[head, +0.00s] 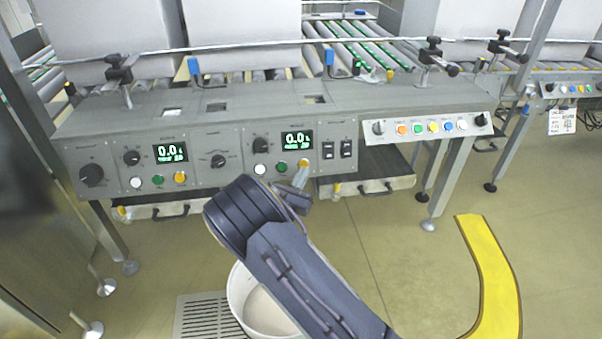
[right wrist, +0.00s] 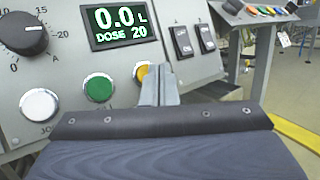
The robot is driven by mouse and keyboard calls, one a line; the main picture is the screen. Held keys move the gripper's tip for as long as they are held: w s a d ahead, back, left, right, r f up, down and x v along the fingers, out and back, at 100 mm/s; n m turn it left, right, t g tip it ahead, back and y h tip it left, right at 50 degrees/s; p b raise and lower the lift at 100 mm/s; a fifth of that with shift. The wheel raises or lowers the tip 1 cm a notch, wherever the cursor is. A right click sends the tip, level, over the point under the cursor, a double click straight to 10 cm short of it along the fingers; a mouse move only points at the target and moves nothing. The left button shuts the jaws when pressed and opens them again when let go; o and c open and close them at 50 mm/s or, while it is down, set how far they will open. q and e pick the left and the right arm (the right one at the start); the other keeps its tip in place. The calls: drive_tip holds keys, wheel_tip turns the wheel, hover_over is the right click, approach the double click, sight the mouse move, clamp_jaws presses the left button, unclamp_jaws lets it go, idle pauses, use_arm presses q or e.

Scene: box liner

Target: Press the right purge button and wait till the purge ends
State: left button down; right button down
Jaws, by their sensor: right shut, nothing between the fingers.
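The right panel on the grey machine has a display (head: 297,140) reading 0.0. Under it are a white, a green (head: 282,167) and a yellow button. In the right wrist view the display (right wrist: 119,20) reads 0.0 L, DOSE 20. The yellow button (right wrist: 141,72) is partly hidden behind the fingertips of my right gripper (right wrist: 158,80). The gripper is shut and empty, its tips at or just in front of that button; contact cannot be told. In the head view the gripper (head: 302,173) is at the same button. My left gripper is not in view.
The left panel has its own display (head: 170,152) and buttons. A white bucket (head: 262,305) stands on the floor beneath, partly behind my arm. Rocker switches (head: 337,150) sit right of the right panel's display. A yellow floor strip (head: 492,280) lies at the right.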

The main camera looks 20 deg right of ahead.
drive_tip(key=shift+w+d+f, duration=0.1)
drive_tip(key=shift+w+d, duration=0.4)
drive_tip(key=shift+w, duration=0.3)
drive_tip(key=shift+w+d+f, duration=0.1)
drive_tip(key=shift+w, duration=0.25)
idle(0.9)
drive_tip(key=shift+s+a+r+p, duration=0.1)
drive_tip(key=shift+s+a+p, duration=0.1)
drive_tip(key=shift+s, duration=0.2)
drive_tip(key=shift+s+a+r+p, duration=0.1)
drive_tip(key=shift+s+p, duration=0.05)
drive_tip(key=shift+s, duration=0.2)
drive_tip(key=shift+s+a+r+p, duration=0.25)
drive_tip(key=shift+s+p, duration=0.2)
drive_tip(key=shift+s, duration=0.3)
drive_tip(key=shift+s+a+r+p, duration=0.1)
drive_tip(key=shift+s+r+p, duration=0.3)
drive_tip(key=shift+s, duration=0.4)
drive_tip(key=shift+s+a+r+p, duration=0.2)
drive_tip(key=shift+s+p, duration=0.3)
drive_tip(key=shift+s, duration=0.25)
